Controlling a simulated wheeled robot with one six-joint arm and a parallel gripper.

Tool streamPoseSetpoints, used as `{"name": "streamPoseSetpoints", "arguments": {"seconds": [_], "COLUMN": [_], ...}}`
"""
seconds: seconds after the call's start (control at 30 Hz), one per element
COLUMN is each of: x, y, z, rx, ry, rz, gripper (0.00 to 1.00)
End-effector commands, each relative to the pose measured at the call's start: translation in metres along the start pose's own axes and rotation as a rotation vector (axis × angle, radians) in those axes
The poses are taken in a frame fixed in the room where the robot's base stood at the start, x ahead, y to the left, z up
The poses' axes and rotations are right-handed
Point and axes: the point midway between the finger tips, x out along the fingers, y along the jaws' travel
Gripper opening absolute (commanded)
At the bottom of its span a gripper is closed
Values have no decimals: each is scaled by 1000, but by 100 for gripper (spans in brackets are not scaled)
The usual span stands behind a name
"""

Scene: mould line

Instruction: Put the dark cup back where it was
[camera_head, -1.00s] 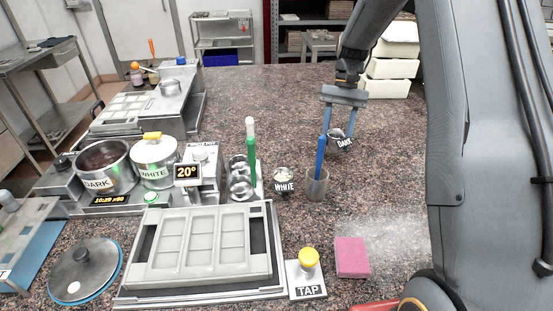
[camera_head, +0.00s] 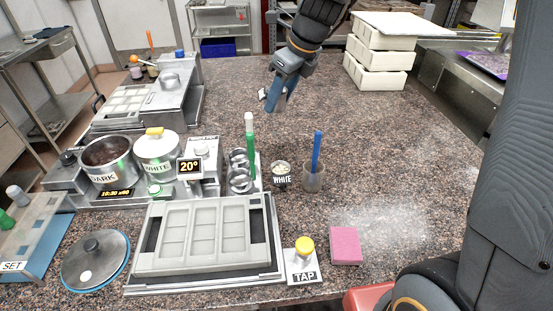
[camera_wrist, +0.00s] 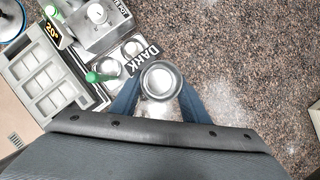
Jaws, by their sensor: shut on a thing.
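My gripper (camera_head: 272,98) is shut on the dark cup (camera_wrist: 162,80), a small round metal cup with a black DARK label. In the wrist view the cup sits between the two blue fingers, and I look down into its shiny inside. In the head view my gripper is up above the middle of the counter, and the fingers mostly hide the cup. The steel ring holder (camera_head: 240,172) stands below and to the left, apart from the cup. The white cup (camera_head: 281,173) stands on the counter right of that holder.
A glass with a blue spatula (camera_head: 312,178) stands right of the white cup. A green-handled tool (camera_head: 250,145) rises beside the holder. The mould tray (camera_head: 205,237), yellow TAP button (camera_head: 305,248) and pink sponge (camera_head: 345,245) lie in front.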

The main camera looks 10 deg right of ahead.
Motion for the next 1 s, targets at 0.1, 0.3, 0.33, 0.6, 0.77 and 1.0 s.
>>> {"name": "streamPoseSetpoints", "arguments": {"seconds": [0.1, 0.3, 0.33, 0.6, 0.77, 1.0], "x": [4, 41, 48, 105, 122, 146], "y": [2, 3, 2, 2, 2, 2], "z": [-1, -18, -20, -44, -50, -60], "rx": [25, 30, 30, 29, 26, 27], "ry": [1, 5, 5, 3, 1, 3], "rz": [-9, -6, -7, -8, -9, -8], "gripper": [14, 14, 14, 14, 14, 14]}}
